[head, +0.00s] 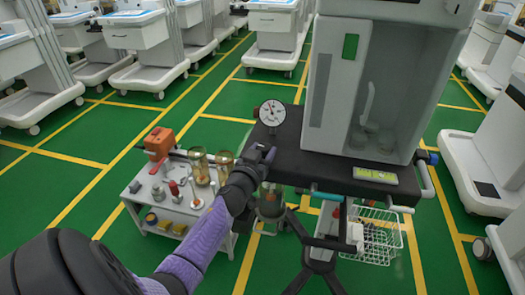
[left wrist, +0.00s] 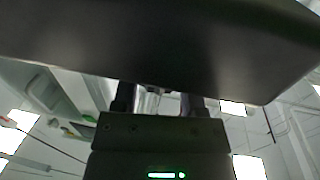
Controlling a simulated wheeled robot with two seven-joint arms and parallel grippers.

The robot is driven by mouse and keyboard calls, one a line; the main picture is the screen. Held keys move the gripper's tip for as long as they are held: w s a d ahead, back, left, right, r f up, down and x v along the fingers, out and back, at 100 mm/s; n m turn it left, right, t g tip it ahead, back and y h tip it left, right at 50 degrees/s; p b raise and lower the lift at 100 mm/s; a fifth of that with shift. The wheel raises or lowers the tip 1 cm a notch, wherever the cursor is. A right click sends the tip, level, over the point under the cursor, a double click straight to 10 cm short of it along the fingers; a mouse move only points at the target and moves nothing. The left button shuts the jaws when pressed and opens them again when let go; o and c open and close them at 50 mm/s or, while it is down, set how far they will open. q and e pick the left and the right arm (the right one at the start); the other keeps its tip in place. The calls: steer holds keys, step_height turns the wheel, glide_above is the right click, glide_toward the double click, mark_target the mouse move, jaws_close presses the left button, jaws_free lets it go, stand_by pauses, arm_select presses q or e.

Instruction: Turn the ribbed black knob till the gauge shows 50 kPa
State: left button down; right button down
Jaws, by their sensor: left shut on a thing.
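The round white gauge (head: 272,112) stands at the left edge of the black cart top in the head view. Its thin needle and a small red mark show, but the figures are too small to read. My left gripper (head: 263,153) is just below the gauge, shut on the ribbed black knob, which its jaws and hand hide. In the left wrist view my left gripper (left wrist: 155,103) points up, its fingertips partly behind a dark slab. A pale, shiny part shows between the fingers. My right gripper is in neither view.
The black cart top (head: 315,172) holds a tall white cabinet (head: 340,85). A jar (head: 270,203) hangs below the gripper. A white trolley (head: 165,205) with an orange-red device (head: 159,143) and glass jars stands left. A wire basket (head: 372,238) hangs at lower right.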

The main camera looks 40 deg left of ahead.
arm_select(q)
steer(key=m+h, duration=0.2)
steer(key=h, duration=0.1)
steer(key=shift+a+t, duration=0.15)
steer(key=shift+t, duration=0.25)
steer(key=m+h, duration=0.2)
steer(key=h, duration=0.1)
steer(key=shift+a+f+h, duration=0.1)
steer(key=shift+a+h, duration=0.05)
steer(key=shift+h, duration=0.15)
steer(key=shift+m+h+b, duration=0.9)
steer(key=shift+m+h, duration=0.3)
steer(key=shift+h, duration=0.5)
steer(key=shift+m+h+b, duration=0.3)
steer(key=shift+h, duration=0.3)
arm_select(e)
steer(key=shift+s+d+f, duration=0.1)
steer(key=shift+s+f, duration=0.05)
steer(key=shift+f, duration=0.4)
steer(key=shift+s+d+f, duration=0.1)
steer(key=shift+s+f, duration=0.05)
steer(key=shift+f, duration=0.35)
